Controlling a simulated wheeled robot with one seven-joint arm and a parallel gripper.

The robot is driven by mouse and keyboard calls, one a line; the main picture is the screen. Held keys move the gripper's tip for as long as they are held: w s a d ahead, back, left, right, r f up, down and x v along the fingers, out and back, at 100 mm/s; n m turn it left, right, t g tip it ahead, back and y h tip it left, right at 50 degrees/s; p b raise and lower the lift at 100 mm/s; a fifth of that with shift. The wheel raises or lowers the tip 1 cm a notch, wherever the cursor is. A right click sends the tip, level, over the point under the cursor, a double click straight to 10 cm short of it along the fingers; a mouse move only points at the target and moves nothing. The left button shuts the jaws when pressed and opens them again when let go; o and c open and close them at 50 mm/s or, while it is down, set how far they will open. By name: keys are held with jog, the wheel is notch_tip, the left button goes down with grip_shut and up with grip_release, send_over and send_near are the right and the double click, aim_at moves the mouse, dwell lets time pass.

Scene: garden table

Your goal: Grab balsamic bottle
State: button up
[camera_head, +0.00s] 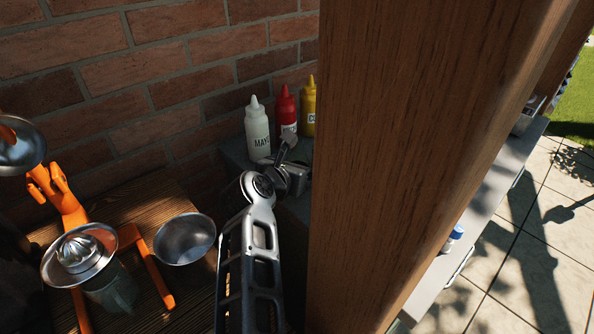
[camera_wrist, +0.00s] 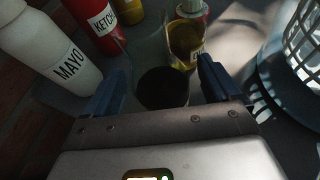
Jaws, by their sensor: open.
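My gripper (camera_wrist: 161,76) is open, its two dark blue fingers spread apart in the wrist view. A dark, round-topped object (camera_wrist: 163,90) sits between and below the fingers; it may be the balsamic bottle, but no label on it shows. Just beyond it stands a clear bottle of yellow liquid (camera_wrist: 186,42) with a partly hidden label, close to the right finger. In the head view my gripper (camera_head: 291,160) is over the grey counter, in front of the squeeze bottles and beside the wooden post. No bottle clearly identifiable as balsamic shows there.
White mayo (camera_head: 257,128), red ketchup (camera_head: 286,112) and yellow (camera_head: 309,107) squeeze bottles stand by the brick wall. A wooden post (camera_head: 420,150) hides much of the counter. An orange juicer (camera_head: 66,206) and a metal bowl (camera_head: 184,239) are left. A white slatted object (camera_wrist: 300,45) stands right.

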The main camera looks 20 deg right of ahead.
jog(key=shift+c, duration=0.2)
jog(key=c, duration=1.2)
jog(key=shift+r, duration=0.2)
